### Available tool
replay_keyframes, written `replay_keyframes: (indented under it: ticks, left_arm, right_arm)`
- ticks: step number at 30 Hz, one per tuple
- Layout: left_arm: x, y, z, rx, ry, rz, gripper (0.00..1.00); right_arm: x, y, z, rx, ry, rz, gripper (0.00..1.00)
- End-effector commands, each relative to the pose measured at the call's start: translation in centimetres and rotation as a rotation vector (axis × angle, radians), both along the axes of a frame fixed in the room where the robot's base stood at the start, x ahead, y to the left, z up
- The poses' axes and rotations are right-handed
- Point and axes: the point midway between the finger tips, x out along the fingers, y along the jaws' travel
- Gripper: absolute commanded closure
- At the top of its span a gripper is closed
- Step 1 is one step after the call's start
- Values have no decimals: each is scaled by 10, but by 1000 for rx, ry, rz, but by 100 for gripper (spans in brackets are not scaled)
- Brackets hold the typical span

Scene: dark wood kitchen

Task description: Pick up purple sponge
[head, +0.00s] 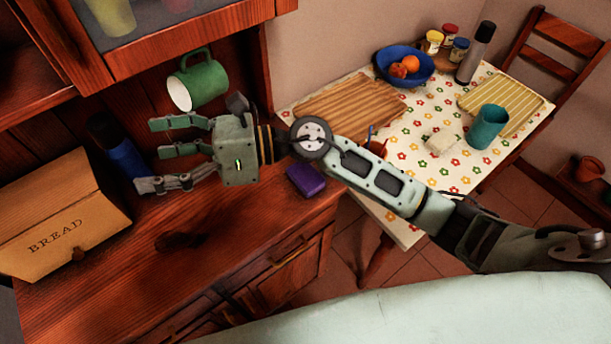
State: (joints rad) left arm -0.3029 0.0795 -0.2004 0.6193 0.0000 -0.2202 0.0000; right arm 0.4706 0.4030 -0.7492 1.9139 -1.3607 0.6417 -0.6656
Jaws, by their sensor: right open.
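The purple sponge (306,180) lies on the dark wood counter near its right end. It is just below my right forearm and wrist in the picture. My right gripper (168,152) reaches in from the right, over the counter. Its fingers point left, spread open and empty, well to the left of the sponge. The gripper and the sponge are apart. My left gripper is not in the head view.
A bread box (60,222), a blue bottle (122,158) and a green mug (198,82) are around the gripper's left and upper side. A cabinet (190,40) hangs above. A flowered table (415,175) with several items stands right. The front counter (110,280) is clear.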

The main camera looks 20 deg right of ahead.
Motion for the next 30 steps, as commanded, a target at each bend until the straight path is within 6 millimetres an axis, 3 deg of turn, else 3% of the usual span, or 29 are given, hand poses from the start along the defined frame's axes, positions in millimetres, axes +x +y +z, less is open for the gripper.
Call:
replay_keyframes:
  ticks: [2,5,7,10,15,18,21,30]
  left_arm:
    - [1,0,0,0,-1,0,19]
    - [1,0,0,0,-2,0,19]
    - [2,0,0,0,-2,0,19]
    - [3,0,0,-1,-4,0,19]
    - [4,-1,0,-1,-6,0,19]
    - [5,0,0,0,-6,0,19]
    - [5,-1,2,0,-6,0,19]
    - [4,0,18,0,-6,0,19]
  right_arm:
    - [-4,-3,-44,-237,-159,105,8]
    - [0,-29,-102,-543,-319,237,8]
    - [12,-64,-137,-764,-405,325,8]
    - [34,-126,-171,-1063,-479,435,8]
    - [65,-220,-184,-1435,-496,559,8]
    - [73,-251,-181,-1546,-481,595,8]
    - [75,-264,-182,-1592,-470,611,8]
    - [73,-265,-212,-1592,-466,614,8]
